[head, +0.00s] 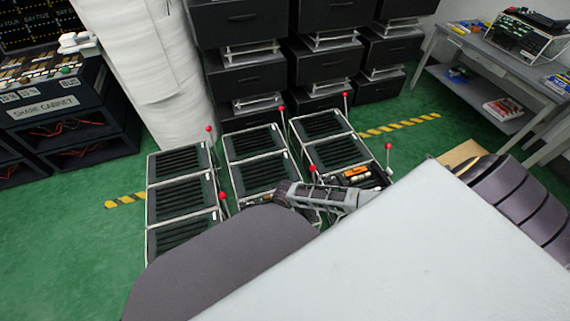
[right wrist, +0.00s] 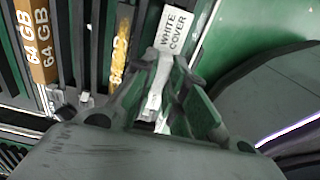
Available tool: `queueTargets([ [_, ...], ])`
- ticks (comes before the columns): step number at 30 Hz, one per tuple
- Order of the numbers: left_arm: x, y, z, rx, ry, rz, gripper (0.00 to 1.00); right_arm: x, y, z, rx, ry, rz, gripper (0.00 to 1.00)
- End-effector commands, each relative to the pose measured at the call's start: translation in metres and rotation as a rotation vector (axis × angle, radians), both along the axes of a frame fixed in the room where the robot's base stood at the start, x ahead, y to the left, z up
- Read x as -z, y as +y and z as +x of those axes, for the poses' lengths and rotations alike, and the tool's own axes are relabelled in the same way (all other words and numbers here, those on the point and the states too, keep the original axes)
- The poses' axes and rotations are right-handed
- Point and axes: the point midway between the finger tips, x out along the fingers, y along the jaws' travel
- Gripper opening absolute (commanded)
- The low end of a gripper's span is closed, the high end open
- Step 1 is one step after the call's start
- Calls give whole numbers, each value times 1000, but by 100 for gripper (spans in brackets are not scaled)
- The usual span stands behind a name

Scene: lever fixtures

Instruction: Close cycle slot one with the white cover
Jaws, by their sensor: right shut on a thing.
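A white tag reading "WHITE COVER" (right wrist: 173,28) tops a pale strip, which I take as the white cover. My right gripper (right wrist: 155,95) is shut on this strip. In the head view my right gripper (head: 345,198) is over the front of the right-hand column of slatted units, by an uncovered bay (head: 357,174) with orange and black parts. My own arm hides much of this area. I see no marking for cycle slot one. My left gripper is not in view.
Several red-knobbed levers, one at the right (head: 388,147), stand beside the slatted units (head: 180,162). Brown "64 GB" sticks (right wrist: 38,45) lie left of the fingers. Black drawer stacks (head: 240,50) stand behind. Green floor (head: 80,215) is free at left.

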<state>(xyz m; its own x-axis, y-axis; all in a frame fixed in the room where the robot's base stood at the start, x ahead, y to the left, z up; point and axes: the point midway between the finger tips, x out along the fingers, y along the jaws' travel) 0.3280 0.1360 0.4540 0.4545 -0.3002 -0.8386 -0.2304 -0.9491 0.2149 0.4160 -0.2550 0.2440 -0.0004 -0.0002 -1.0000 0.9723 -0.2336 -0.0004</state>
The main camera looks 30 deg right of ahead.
Motion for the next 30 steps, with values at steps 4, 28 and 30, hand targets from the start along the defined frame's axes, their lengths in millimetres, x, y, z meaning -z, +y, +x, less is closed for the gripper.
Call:
queueTargets([
  [4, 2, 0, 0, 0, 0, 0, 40, 3, 0, 0, 0, 0, 0, 1],
  [28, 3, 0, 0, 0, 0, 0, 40, 3, 0, 0, 0, 0, 0, 39],
  [30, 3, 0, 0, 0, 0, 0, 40, 1, 0, 0, 0, 0, 0, 39],
])
